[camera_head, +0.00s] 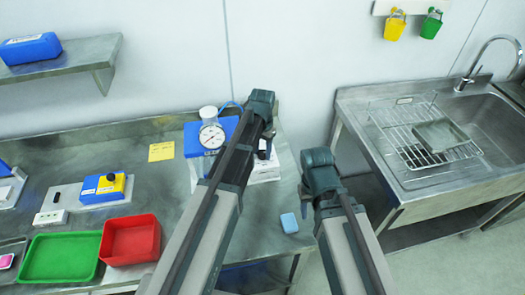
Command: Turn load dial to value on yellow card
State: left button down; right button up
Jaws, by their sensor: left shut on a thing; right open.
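A yellow card (161,151) lies on the steel bench, left of the dosing device; its writing is too small to read. The device has a blue body (192,142), a round white dial face (212,136) with a dark pointer and a clear cap on top. The pointer's value is unreadable. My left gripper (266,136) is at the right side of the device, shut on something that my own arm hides. I cannot tell the load dial there. My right gripper (306,200) is open and empty, over the bench's right edge.
A light blue block (289,223) lies near the bench's right edge. A red tray (130,240), a green tray (60,257) and a blue-yellow device (103,188) stand at left. A steel sink (485,125) with a wire rack is at right, across a gap.

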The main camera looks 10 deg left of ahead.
pick_arm(q)
jog(key=shift+m, duration=0.3)
jog(key=m, duration=0.5)
jog(key=shift+m, duration=0.4)
jog(key=m, duration=1.3)
jog(key=shift+m, duration=0.3)
jog(key=m, duration=0.6)
jog(key=shift+m, duration=0.3)
jog(key=shift+c, duration=1.8)
grip_release()
